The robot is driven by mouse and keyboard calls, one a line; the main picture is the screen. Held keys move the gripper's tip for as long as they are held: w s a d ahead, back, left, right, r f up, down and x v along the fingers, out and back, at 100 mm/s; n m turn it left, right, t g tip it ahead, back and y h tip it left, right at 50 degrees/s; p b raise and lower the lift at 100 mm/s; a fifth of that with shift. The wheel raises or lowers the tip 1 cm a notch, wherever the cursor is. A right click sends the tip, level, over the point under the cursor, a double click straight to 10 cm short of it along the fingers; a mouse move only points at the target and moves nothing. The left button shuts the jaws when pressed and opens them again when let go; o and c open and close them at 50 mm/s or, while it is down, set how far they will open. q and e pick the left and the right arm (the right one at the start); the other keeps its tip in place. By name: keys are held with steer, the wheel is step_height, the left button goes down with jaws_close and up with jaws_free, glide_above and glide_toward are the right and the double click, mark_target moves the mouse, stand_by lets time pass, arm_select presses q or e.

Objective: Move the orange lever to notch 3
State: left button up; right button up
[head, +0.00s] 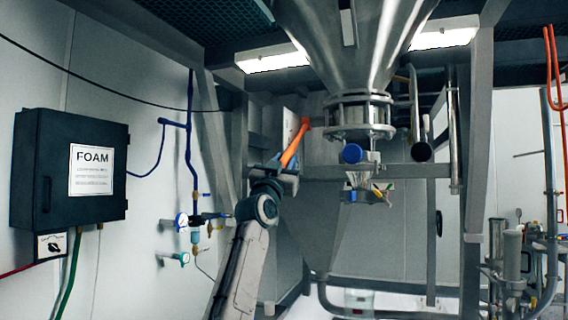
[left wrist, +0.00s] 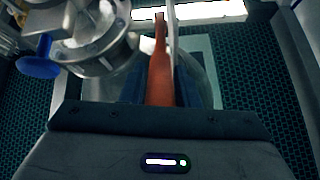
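The orange lever (head: 291,149) slants up and to the right in the head view, with its red-orange end (head: 305,123) at the top. A pale plate (head: 289,124) is behind its upper part; no notch numbers can be read. My left gripper (head: 284,165) is at the lever's lower part. In the left wrist view the lever (left wrist: 160,75) runs between the two dark blue fingers of my left gripper (left wrist: 160,88). Its near end is hidden by the gripper body. I cannot tell whether both fingers press on it. My right gripper is not in view.
A steel hopper (head: 350,40) with a flanged outlet (head: 358,112) and a blue cap (head: 352,153) stands right of the lever. Grey frame beams surround it. A dark FOAM box (head: 50,170) and small valves (head: 182,221) are on the left wall.

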arm_select(q)
steer(key=shift+o, duration=1.4)
steer(key=b+v, duration=0.6)
steer(key=v, duration=0.4)
steer(key=shift+s+f, duration=0.25)
steer(key=shift+f, duration=0.05)
steer(key=shift+a, duration=0.1)
